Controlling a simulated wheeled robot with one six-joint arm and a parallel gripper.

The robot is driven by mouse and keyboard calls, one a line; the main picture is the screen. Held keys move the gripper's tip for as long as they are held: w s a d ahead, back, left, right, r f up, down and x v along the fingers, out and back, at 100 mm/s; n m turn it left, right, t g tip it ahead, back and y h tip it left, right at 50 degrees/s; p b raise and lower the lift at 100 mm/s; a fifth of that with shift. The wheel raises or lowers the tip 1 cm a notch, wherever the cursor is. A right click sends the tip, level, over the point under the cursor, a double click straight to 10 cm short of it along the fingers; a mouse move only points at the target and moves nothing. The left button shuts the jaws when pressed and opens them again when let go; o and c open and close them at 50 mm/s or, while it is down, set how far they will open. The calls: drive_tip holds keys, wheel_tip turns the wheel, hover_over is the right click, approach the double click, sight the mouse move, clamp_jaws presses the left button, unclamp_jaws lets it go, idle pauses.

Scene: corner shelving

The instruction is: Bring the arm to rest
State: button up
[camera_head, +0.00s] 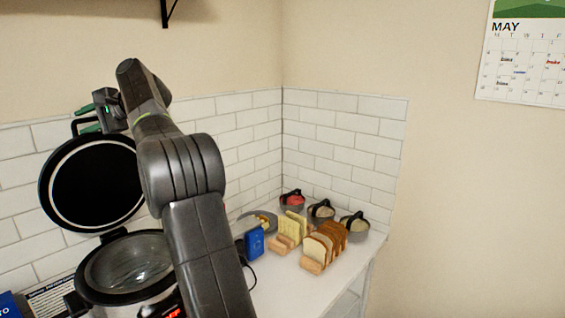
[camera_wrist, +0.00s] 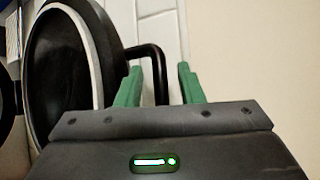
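My gripper (camera_head: 84,119) is at the upper left in the head view, at the end of my raised, bent arm. It is close to the top handle of a round, black-faced lid (camera_head: 92,185) that stands open. In the wrist view my gripper (camera_wrist: 160,68) shows two green fingers set apart. The lid's black handle (camera_wrist: 156,62) shows in the gap between them, with space beside it. I cannot tell whether a finger touches it.
The lid belongs to a cooker (camera_head: 130,268) with a glass inner cover at the lower left. Bread slices (camera_head: 325,243), a blue box (camera_head: 254,243) and several small bowls stand on the white counter (camera_head: 290,285). Tiled walls meet behind. A calendar (camera_head: 520,62) hangs right.

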idle(0.5)
drive_tip(key=w+b+v, duration=0.1)
drive_tip(key=b+v, duration=0.2)
drive_tip(key=v, duration=1)
drive_tip(key=p+x, duration=0.1)
drive_tip(key=x, duration=0.3)
drive_tip(key=p+x, duration=0.1)
drive_tip(key=x, duration=0.4)
drive_tip(key=s+p+x, duration=0.1)
drive_tip(key=x, duration=0.3)
drive_tip(key=shift+a, duration=0.35)
drive_tip(key=shift+s+d, duration=0.3)
drive_tip(key=shift+d, duration=0.2)
drive_tip(key=shift+s+d, duration=0.25)
drive_tip(key=shift+d, duration=0.2)
drive_tip(key=shift+a+f, duration=0.1)
